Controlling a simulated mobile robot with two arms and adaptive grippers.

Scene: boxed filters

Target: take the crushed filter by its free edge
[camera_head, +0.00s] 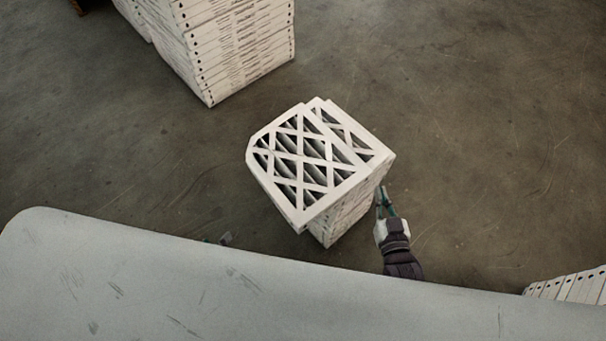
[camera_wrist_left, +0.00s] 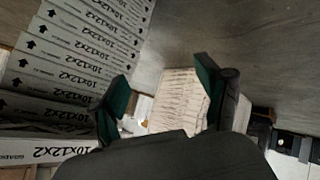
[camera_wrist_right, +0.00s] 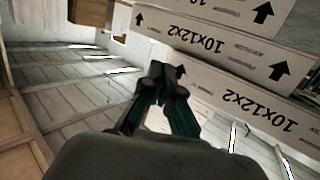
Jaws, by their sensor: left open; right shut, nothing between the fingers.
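A white-framed filter with a lattice face and one cut or bent-looking corner (camera_head: 301,166) lies on top of a short stack of filters (camera_head: 343,215). It sits shifted to the left, so its left and front edges overhang the stack. I take it for the crushed filter; the damage is hard to make out. My right gripper (camera_head: 381,196) is shut and empty beside the stack's right side; it also shows in the right wrist view (camera_wrist_right: 158,72), close to boxed filter edges (camera_wrist_right: 215,55). My left gripper (camera_wrist_left: 161,70) is open and empty; only a dark bit of it (camera_head: 226,238) shows in the head view.
A taller filter stack (camera_head: 225,45) stands at the back left. More white filter edges (camera_head: 575,287) show at the lower right. My grey body covers the bottom of the head view. The concrete floor (camera_head: 480,110) to the right is clear.

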